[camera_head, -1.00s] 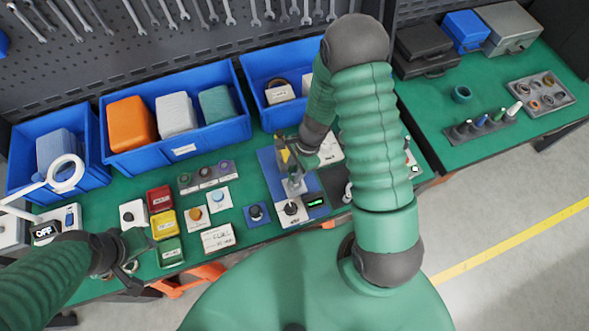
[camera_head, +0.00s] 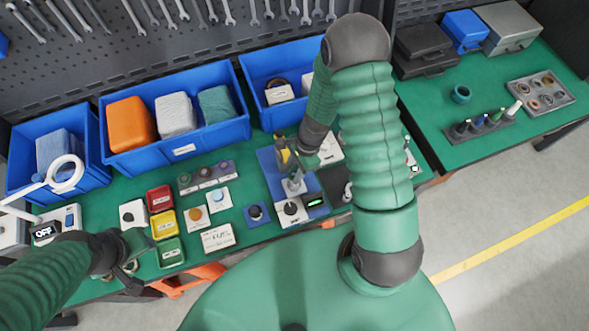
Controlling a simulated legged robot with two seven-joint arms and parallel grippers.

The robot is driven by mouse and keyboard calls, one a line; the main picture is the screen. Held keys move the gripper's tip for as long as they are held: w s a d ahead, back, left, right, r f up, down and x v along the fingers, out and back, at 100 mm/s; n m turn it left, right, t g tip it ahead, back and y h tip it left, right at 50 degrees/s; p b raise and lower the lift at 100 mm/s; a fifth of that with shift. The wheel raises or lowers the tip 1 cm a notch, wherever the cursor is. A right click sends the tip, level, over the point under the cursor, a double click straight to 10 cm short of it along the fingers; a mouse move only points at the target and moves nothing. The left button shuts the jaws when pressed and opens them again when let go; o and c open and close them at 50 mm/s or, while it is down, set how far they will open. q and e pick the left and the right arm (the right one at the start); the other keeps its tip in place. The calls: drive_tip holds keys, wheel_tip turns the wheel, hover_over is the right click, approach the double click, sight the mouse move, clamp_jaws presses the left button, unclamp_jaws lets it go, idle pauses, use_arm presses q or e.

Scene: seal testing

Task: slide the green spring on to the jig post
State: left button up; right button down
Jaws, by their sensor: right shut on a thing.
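The test jig is a blue plate (camera_head: 271,172) at the middle of the bench, with a pale grey post block (camera_head: 293,184) standing on it. My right gripper (camera_head: 287,158) is just above and behind that block, beside a yellow part. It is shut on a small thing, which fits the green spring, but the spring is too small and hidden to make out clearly. I cannot tell whether it touches the post. My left gripper (camera_head: 136,252) hangs over the front left of the bench, beside the small coloured bins; its finger gap is unclear.
A grey rack (camera_head: 205,175) with three small coloured pieces lies left of the jig. Red (camera_head: 159,198), yellow (camera_head: 164,224) and green (camera_head: 170,252) bins stand near my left gripper. Blue crates (camera_head: 235,131) line the back. My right arm hides the bench's right part.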

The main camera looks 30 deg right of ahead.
drive_tip(key=shift+f+b, duration=0.65)
drive_tip(key=shift+f, duration=0.15)
idle(0.4)
drive_tip(key=c, duration=0.9)
unclamp_jaws()
wheel_tip(320, 180, up, 7)
drive_tip(key=p, duration=0.6)
drive_tip(key=shift+r, duration=0.15)
